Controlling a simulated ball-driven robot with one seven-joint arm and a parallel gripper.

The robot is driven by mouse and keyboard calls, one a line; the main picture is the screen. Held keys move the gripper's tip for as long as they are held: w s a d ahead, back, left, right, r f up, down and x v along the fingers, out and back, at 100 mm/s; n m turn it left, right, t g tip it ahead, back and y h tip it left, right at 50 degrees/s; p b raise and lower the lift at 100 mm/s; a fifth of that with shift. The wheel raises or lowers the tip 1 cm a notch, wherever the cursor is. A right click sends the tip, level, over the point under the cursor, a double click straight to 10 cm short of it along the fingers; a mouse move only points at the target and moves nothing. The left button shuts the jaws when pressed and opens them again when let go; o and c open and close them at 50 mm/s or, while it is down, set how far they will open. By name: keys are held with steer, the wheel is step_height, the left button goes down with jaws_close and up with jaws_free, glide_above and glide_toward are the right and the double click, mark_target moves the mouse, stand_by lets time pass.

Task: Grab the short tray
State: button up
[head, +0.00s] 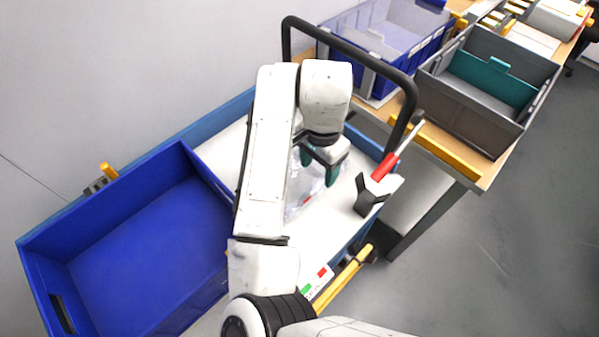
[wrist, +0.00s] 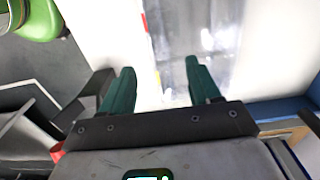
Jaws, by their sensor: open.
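A clear, shiny tray (head: 303,192) lies on the white top of the blue cart, partly hidden behind my arm in the head view. I take it to be the short tray. My gripper (head: 319,167) has dark green fingers and is over the tray's right part. In the wrist view my gripper (wrist: 160,78) is open with nothing between its fingers. I cannot tell the height gap to the tray.
A large empty blue bin (head: 150,255) fills the cart's left. A black handle bar (head: 350,45) arches behind. A grey crate (head: 470,110) and a blue crate (head: 395,35) sit on the workbench.

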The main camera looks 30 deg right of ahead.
mark_target(317, 184)
steer(key=shift+f, duration=3.05)
steer(key=shift+c, duration=0.4)
jaws_close()
